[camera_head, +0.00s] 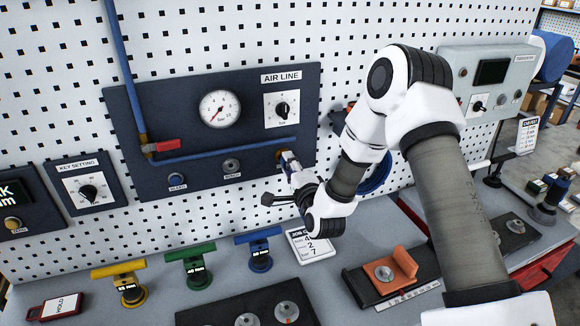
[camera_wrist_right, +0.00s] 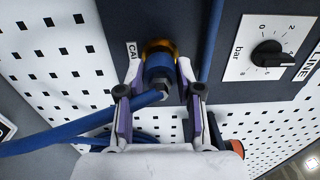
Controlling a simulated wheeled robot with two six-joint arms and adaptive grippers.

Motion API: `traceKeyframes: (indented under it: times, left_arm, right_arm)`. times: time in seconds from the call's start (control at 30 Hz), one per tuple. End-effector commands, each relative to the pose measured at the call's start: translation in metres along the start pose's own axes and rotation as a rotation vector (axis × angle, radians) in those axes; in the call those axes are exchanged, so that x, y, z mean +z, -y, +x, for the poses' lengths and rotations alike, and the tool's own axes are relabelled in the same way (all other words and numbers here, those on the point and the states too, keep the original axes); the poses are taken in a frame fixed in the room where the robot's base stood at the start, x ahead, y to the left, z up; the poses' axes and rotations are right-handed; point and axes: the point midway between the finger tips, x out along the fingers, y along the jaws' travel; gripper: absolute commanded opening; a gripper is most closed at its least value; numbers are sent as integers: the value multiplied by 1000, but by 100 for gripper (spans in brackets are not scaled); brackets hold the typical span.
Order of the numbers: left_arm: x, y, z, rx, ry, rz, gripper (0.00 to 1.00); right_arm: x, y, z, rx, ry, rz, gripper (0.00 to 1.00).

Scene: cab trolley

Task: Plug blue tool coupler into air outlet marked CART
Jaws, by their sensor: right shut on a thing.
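My right gripper (camera_head: 288,160) is at the lower right of the dark air line panel (camera_head: 215,100), shut on the blue tool coupler. In the right wrist view the fingers (camera_wrist_right: 158,82) grip the blue coupler (camera_wrist_right: 158,68) from both sides. The coupler's front is up against a brass outlet ring (camera_wrist_right: 158,46), lined up with it; I cannot tell whether it is fully seated. A label beside it, partly hidden, starts with "CA" (camera_wrist_right: 132,50). A blue hose (camera_wrist_right: 90,125) trails left from the coupler. My left gripper is not in view.
Two other outlets sit left on the panel, one blue-ringed (camera_head: 177,181), one grey (camera_head: 232,165). A red valve handle (camera_head: 164,146), gauge (camera_head: 219,109) and regulator knob (camera_head: 282,110) are above. Yellow (camera_head: 128,285), green (camera_head: 195,270) and blue (camera_head: 259,255) T-handled tools stand on the bench below.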

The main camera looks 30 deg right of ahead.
Motion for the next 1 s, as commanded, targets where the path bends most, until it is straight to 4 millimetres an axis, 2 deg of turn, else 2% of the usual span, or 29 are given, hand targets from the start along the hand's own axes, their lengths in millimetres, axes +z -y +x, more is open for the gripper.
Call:
traceKeyframes:
  times: [1.0]
  left_arm:
    - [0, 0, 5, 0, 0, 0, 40]
  right_arm:
    - [0, 1, 0, -1, 0, 0, 0]
